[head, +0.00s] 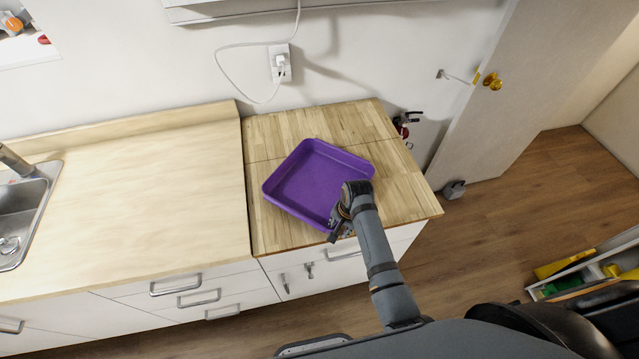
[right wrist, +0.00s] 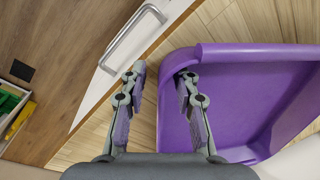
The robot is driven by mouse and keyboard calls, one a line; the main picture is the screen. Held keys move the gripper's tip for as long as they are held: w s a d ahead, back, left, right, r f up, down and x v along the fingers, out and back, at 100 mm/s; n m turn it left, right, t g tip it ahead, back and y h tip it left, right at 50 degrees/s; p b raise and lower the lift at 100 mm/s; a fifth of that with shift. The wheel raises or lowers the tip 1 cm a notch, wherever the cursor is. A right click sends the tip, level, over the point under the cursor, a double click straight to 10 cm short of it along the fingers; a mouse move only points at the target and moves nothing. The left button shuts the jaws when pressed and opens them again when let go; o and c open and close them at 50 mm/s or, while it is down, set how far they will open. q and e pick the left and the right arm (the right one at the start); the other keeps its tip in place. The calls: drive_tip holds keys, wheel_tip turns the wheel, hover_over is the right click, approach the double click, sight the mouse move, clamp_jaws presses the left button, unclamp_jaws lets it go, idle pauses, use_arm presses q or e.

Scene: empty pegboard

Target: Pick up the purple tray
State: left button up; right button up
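The purple tray (head: 308,184) is a square, shallow, empty tray lying flat on the wooden top of the right-hand cabinet. My right gripper (head: 338,228) is at the tray's near right edge, and my arm hides part of that edge. In the right wrist view, the right gripper (right wrist: 160,85) is open. One finger is outside the tray (right wrist: 240,115) and the other is over its inside, with the side wall between them. I see a gap between the fingers and cannot tell whether either touches the wall. My left gripper is not in view.
The wooden cabinet top (head: 415,196) has free room around the tray. A long, bare counter (head: 130,200) with a sink (head: 25,215) is to the left. A wall outlet (head: 281,64) with a cable is behind. A door (head: 510,70) and an open drawer (head: 580,275) are to the right.

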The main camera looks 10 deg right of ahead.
clamp_jaws()
drive_tip(key=shift+r, duration=0.1)
idle(0.3)
